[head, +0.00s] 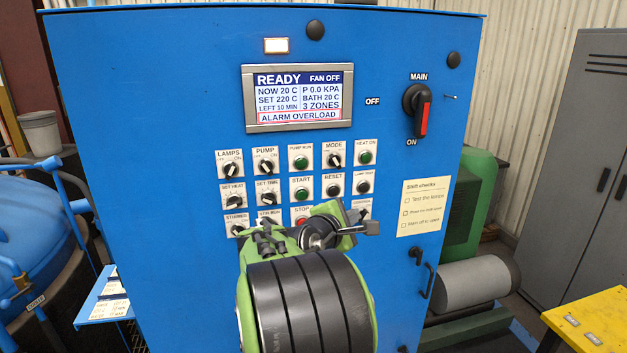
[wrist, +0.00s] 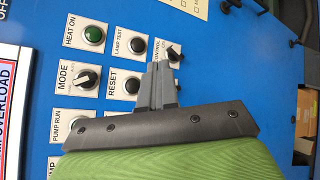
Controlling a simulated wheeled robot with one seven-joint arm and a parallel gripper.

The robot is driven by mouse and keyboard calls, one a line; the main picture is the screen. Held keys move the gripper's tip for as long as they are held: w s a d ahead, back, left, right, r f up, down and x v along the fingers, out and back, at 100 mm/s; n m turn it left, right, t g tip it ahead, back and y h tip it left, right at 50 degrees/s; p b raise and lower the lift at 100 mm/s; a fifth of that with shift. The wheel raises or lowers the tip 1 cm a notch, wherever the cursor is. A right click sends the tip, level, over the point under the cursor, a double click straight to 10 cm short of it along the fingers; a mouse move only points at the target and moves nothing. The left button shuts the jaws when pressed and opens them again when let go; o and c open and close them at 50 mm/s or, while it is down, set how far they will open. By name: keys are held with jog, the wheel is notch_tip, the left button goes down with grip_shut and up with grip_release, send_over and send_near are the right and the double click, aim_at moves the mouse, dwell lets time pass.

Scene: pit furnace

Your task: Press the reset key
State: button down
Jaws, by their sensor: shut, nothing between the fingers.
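The reset key is a round black button (head: 333,190) on a white plate marked RESET, on the blue panel, right of the green START button. It also shows in the wrist view (wrist: 132,85), just left of my fingers. My gripper (wrist: 159,70) is shut and empty, its grey fingers pointing at the panel between the reset key and the CONTROL knob in that view. I cannot tell whether the fingertips touch the panel. In the head view my arm covers part of the lowest key row, and the reset key is clear of it.
The screen (head: 298,97) reads READY and ALARM OVERLOAD. The green START button (head: 301,194), LAMP TEST button (head: 363,187) and MODE knob (head: 334,160) lie close around the reset key. The MAIN switch (head: 417,107) and a paper note (head: 423,207) are to the right.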

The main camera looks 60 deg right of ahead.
aim_at(335, 196)
jog(key=w+d+p, duration=0.4)
jog(key=w+d, duration=0.1)
jog(key=w, duration=0.1)
jog(key=shift+r, duration=0.2)
dwell(0.4)
dwell(0.4)
jog(key=shift+w+d, duration=0.15)
dwell(1.4)
jog(key=shift+w+d+r+p, duration=0.1)
jog(key=shift+d+p, duration=0.05)
jog(key=shift+p, duration=0.35)
jog(key=shift+w+d, duration=0.1)
